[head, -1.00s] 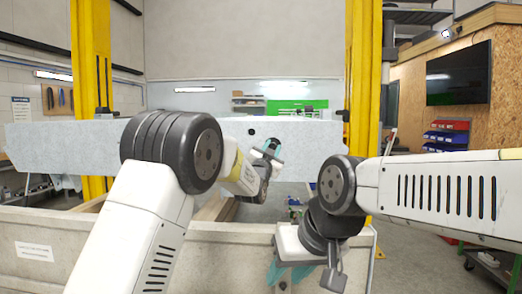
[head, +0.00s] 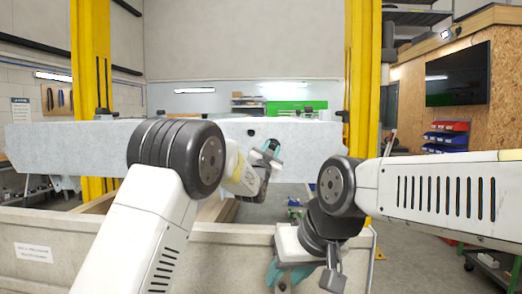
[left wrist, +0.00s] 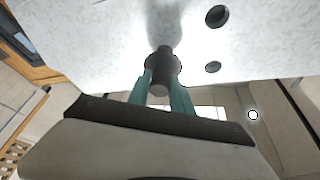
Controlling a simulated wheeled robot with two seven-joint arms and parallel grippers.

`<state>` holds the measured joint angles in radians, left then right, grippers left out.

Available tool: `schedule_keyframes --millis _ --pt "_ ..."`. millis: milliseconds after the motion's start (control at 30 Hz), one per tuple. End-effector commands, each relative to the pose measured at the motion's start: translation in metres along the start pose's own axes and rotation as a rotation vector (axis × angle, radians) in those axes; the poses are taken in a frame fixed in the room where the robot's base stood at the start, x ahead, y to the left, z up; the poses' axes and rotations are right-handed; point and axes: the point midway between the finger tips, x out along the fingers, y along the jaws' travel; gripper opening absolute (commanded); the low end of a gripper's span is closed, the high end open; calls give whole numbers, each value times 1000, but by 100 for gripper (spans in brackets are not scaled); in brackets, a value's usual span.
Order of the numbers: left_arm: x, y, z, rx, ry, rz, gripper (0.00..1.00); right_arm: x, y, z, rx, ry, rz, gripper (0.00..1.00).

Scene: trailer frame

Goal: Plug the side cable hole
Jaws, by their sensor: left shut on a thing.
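My left gripper (head: 270,150) is up against the near side of the pale grey frame rail (head: 60,145), just right of and below a dark round hole (head: 251,133). In the left wrist view, its teal fingers (left wrist: 161,88) are shut on a dark, flanged plug (left wrist: 163,66). The plug's narrow end points at the rail; I cannot tell whether it touches.
A beige bin (head: 110,250) with a white label stands in front of the rail, below my arms. Yellow posts, one left (head: 91,60) and one right (head: 360,80), rise at the rail. A wall screen (head: 458,74) and red and blue bins (head: 447,134) are far right.

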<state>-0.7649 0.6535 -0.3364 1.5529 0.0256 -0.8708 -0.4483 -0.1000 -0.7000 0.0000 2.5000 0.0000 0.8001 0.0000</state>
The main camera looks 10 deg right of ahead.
Motion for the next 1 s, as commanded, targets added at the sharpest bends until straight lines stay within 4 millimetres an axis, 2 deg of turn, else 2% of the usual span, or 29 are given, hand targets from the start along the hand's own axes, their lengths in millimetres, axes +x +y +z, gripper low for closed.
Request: schedule_keyframes --millis 1000 --pt "27 -1 11 0 1 0 0 0 0 0 0 0 0 36"
